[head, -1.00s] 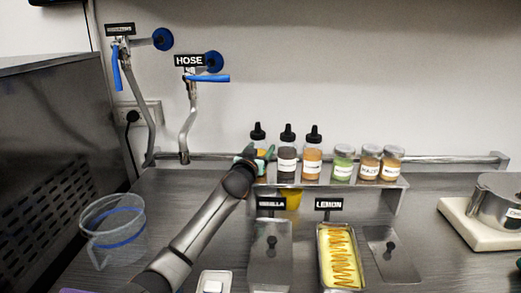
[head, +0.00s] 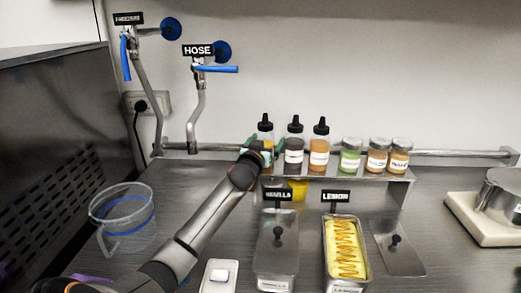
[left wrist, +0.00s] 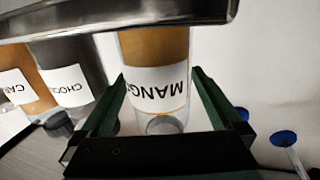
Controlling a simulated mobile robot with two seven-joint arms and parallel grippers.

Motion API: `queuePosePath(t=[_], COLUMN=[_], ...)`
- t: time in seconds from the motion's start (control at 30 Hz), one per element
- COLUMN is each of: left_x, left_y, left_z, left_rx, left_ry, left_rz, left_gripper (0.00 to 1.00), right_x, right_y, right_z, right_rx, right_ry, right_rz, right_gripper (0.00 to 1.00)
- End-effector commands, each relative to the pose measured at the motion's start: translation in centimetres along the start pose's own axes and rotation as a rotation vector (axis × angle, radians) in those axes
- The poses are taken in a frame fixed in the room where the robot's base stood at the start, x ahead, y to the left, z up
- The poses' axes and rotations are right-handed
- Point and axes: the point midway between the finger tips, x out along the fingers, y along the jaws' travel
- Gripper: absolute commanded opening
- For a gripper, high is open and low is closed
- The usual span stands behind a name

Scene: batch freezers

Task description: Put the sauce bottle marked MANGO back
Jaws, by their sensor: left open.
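The MANGO bottle (head: 265,128) is the leftmost of the black-capped bottles on the raised shelf (head: 350,178). It stands upright in line with the others. My left gripper (head: 263,148) is at it, with green fingers on either side. In the left wrist view, which is upside down, the MANGO label (left wrist: 158,90) shows between the open fingers (left wrist: 160,105). The bottle's base meets the shelf edge (left wrist: 120,18) there. Small gaps show between fingers and bottle. My right gripper is not in view.
A dark CHOCOLATE bottle (head: 294,145) and a caramel-coloured bottle (head: 320,143) stand close to the right, then several jars (head: 376,157). Below are the vanilla and lemon pans (head: 345,255). A clear jug (head: 122,215) stands left. Hose taps (head: 200,68) hang on the wall behind.

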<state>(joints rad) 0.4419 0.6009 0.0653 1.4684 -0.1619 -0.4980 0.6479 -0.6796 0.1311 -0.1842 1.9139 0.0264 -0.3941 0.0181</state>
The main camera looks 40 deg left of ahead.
Motion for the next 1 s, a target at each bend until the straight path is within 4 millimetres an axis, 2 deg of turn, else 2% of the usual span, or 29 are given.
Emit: queuePosePath(t=[0.6, 0.8, 1.0], left_x=[-9.7, -11.1, -11.3], left_y=[0.0, 0.0, 0.0], left_z=[-0.1, -0.1, 0.0], left_rx=[0.000, 0.000, 0.000], left_ry=[-0.002, 0.000, 0.001], left_rz=[0.000, 0.000, -0.001], left_gripper=[0.99, 0.99, 0.99], right_x=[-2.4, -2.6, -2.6], right_y=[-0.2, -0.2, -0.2], right_z=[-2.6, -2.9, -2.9], right_rx=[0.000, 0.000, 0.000], right_ry=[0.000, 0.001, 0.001], right_rz=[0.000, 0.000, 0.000], right_gripper=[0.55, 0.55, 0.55])
